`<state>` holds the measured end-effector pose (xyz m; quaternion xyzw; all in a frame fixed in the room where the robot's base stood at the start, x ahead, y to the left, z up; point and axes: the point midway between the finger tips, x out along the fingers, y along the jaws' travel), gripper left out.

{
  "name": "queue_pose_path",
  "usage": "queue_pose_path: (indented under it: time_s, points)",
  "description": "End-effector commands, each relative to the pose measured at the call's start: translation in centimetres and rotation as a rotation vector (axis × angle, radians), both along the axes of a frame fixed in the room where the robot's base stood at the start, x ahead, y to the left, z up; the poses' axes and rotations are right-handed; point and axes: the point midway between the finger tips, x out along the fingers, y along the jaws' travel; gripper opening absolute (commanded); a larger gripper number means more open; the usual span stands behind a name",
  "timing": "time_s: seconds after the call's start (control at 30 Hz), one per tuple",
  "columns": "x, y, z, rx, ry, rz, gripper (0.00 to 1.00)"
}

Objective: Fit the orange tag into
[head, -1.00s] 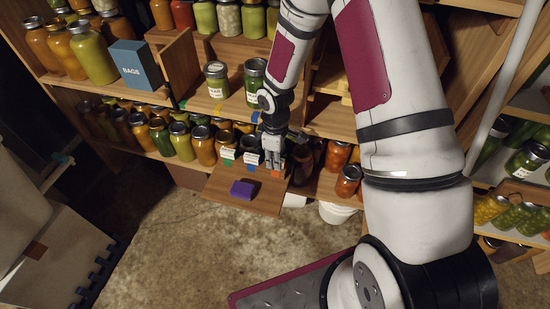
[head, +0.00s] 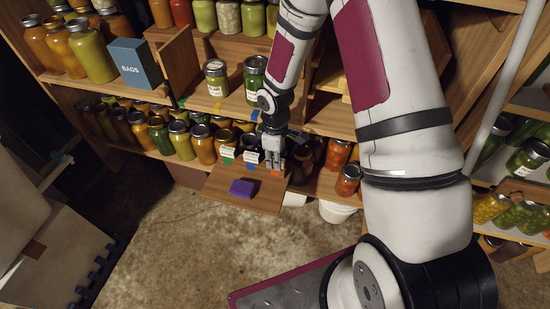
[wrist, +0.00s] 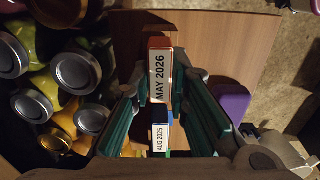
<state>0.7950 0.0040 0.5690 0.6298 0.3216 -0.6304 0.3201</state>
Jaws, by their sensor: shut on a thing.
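The orange tag (wrist: 160,75) has an orange edge and a white face reading "MAY 2026"; its orange part also shows in the head view (head: 275,173). My gripper (wrist: 158,85) is shut on it, with a teal-padded finger on each side. The tag is at the right end of a row on the wooden board (head: 222,195). Beside it in the row are a blue tag (wrist: 160,138) reading "AUG 2025" and a green tag (head: 228,158). Whether the orange tag touches the board or is seated in anything, I cannot tell.
A purple block (head: 242,188) lies on the board in front of the tags. Jars (head: 205,146) crowd the shelf to the left, and more jars (head: 347,180) stand to the right. A white bucket (head: 336,212) is below. The floor in front is open.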

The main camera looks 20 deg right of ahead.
Motion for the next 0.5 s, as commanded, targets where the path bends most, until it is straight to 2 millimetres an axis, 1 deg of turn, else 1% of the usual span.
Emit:
queue_pose_path:
  time_s: [0.13,0.17,0.2,0.27,0.5]
  points:
    - [-0.01,0.01,-0.24,0.0,0.0,0.0,0.0]
    - [-0.01,0.01,-0.23,0.0,0.0,0.0,0.18]
    - [-0.01,0.01,-0.21,0.0,0.0,0.0,0.27]
    - [-0.01,0.01,-0.2,0.0,0.0,0.0,0.39]
    - [-0.01,0.01,-0.19,0.0,0.0,0.0,0.39]
